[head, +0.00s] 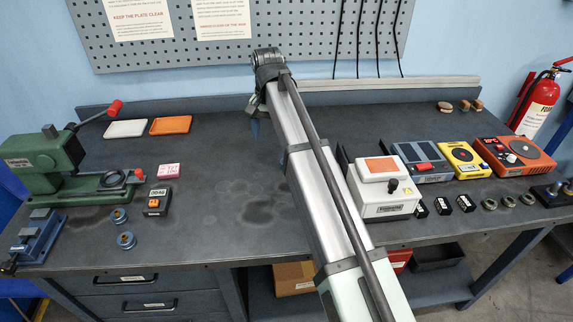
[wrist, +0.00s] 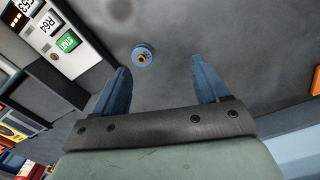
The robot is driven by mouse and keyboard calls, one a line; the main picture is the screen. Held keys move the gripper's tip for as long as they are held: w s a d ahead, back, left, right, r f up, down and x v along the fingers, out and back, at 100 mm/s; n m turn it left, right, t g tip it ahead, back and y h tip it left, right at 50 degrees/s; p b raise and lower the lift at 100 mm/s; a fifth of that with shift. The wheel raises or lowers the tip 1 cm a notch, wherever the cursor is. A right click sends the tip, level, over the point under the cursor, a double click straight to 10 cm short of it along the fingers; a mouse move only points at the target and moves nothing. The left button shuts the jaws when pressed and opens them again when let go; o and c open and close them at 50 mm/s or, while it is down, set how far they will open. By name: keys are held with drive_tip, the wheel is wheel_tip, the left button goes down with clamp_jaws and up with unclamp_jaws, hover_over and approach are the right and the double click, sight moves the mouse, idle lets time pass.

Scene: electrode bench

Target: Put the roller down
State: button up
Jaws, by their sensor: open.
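In the wrist view a small round blue piece with a yellow and dark centre, which looks like a roller (wrist: 143,55), is on the grey bench top. It lies beyond the fingertips, nearer the left finger, and apart from both. My gripper (wrist: 163,72) is open, with its two blue fingers wide apart and nothing between them. In the head view my gripper (head: 255,130) is mostly hidden by my arm over the middle of the bench. Two similar blue rollers (head: 119,215) (head: 126,240) stand at the front left of the bench.
A green press (head: 50,165), a blue vise (head: 38,238), and white (head: 126,128) and orange (head: 171,125) trays are on the left. A white device (head: 385,195) with an orange top and other instruments stand on the right. The bench middle is largely clear.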

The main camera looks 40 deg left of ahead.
drive_tip(key=s+d+f+n, duration=0.1)
drive_tip(key=s, duration=0.3)
drive_tip(key=s+d+f+n+t, duration=0.1)
drive_tip(key=s+d+f, duration=0.1)
drive_tip(key=s, duration=0.2)
drive_tip(key=s+d+f+n+t, duration=0.1)
drive_tip(key=s+f, duration=0.1)
drive_tip(key=s, duration=0.2)
drive_tip(key=shift+d+f, duration=0.1)
drive_tip(key=shift+d, duration=0.2)
drive_tip(key=n, duration=0.1)
drive_tip(key=d+n+t, duration=0.1)
drive_tip(key=shift+f+n, duration=0.2)
drive_tip(key=shift+n, duration=0.1)
drive_tip(key=n, duration=0.1)
drive_tip(key=d+n+t, duration=0.1)
drive_tip(key=n, duration=0.1)
drive_tip(key=w+n, duration=0.1)
drive_tip(key=shift+d+n+t, duration=0.3)
drive_tip(key=shift+d+t, duration=0.1)
drive_tip(key=w+a+r+n+t+y, duration=0.1)
drive_tip(key=w+r+n+t, duration=0.1)
drive_tip(key=n, duration=1)
drive_tip(key=w+r+n+t+y, duration=0.2)
drive_tip(key=w+n, duration=0.1)
drive_tip(key=n, duration=0.9)
drive_tip(key=x, duration=1.4)
drive_tip(key=shift+s+a+f, duration=0.1)
drive_tip(key=shift+s+f, duration=0.2)
drive_tip(key=shift+s, duration=0.05)
